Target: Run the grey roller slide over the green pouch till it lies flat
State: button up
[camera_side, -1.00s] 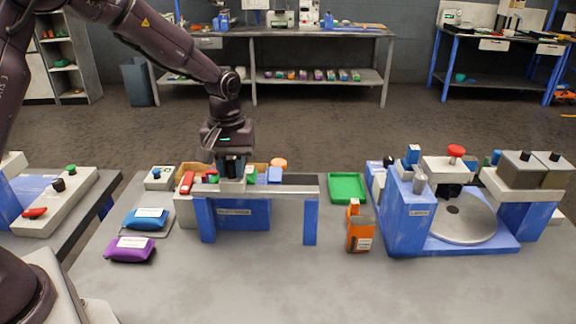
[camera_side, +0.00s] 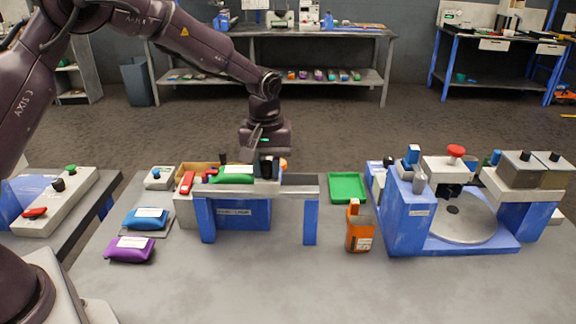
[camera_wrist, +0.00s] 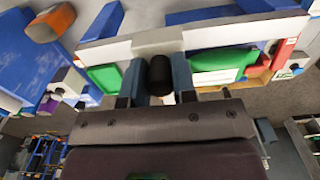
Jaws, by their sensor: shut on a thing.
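The green pouch (camera_side: 232,180) lies on the left part of the raised station (camera_side: 291,193) in the side view. Its white label faces up; I cannot tell how flat it is. It also shows in the wrist view (camera_wrist: 222,60). My gripper (camera_side: 267,170) is just right of the pouch, above the station. In the wrist view my gripper (camera_wrist: 159,85) is shut on a black knob (camera_wrist: 160,70). The knob appears to belong to the grey roller slide (camera_wrist: 157,40). The roller's underside is hidden.
Blue (camera_side: 146,217) and purple (camera_side: 130,249) pouches lie at the left. A green tray (camera_side: 347,187) and an orange device (camera_side: 359,231) are at the right. The front of the table is clear.

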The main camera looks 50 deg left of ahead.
jog(key=shift+w+d+r, duration=0.1)
jog(key=shift+w+d, duration=1.3)
jog(key=shift+w, duration=0.15)
jog(key=shift+s+a, duration=5.15)
jog(key=shift+w+d, duration=5.1)
jog(key=shift+d, duration=0.05)
jog(key=o, duration=1)
